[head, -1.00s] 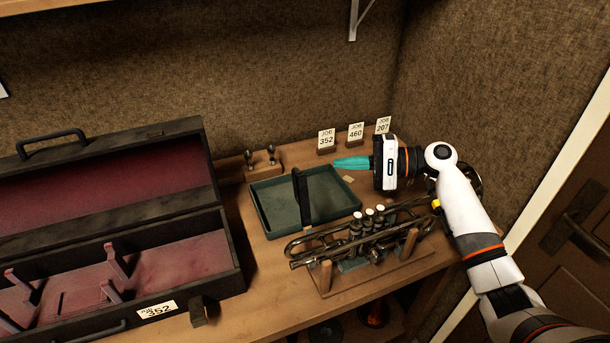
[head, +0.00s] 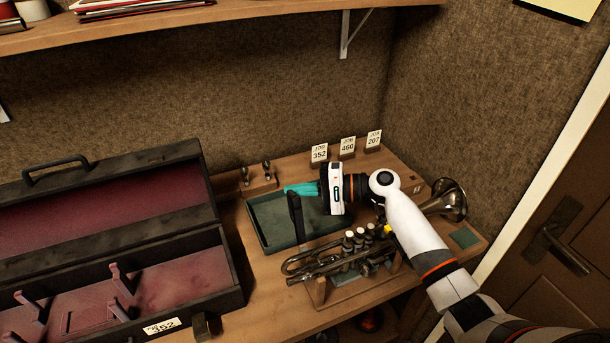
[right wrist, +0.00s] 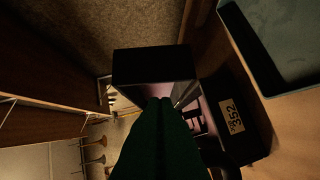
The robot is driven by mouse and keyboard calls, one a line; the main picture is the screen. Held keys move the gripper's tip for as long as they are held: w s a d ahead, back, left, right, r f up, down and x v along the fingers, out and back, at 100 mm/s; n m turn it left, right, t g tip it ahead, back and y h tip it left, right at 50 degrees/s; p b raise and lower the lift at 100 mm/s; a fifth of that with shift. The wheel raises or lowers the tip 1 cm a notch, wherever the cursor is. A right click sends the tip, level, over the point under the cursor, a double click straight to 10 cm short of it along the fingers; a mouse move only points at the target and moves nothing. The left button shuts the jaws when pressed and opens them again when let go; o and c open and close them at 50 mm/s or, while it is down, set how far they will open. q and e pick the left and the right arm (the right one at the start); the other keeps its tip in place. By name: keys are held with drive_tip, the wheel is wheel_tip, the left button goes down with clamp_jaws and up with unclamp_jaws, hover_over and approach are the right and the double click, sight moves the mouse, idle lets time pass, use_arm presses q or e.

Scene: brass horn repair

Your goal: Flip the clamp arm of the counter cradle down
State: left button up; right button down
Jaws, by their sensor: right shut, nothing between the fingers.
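The counter cradle (head: 345,298) is a wooden stand with a brass trumpet (head: 350,250) lying in it. Its clamp arm (head: 297,216) is a dark bar standing nearly upright at the cradle's back left side. My right gripper (head: 287,189) has its teal fingers shut and empty, pointing left. In the head view the fingers overlap the top of the clamp arm, which seems to stand in front of them; I cannot tell if they touch. The right wrist view shows the shut fingers (right wrist: 160,125) but not the clamp arm. My left gripper is not in view.
A green tray (head: 268,242) lies behind the cradle. An open case (head: 225,262) with a 352 label fills the left. Job cards (head: 347,147) and a small wooden block with two pegs (head: 258,182) stand at the back. A shelf (head: 200,18) hangs above.

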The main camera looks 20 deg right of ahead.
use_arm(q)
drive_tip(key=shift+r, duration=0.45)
use_arm(e)
drive_tip(key=shift+s+a+r, duration=0.1)
drive_tip(key=shift+s+r, duration=0.1)
drive_tip(key=shift+s, duration=0.5)
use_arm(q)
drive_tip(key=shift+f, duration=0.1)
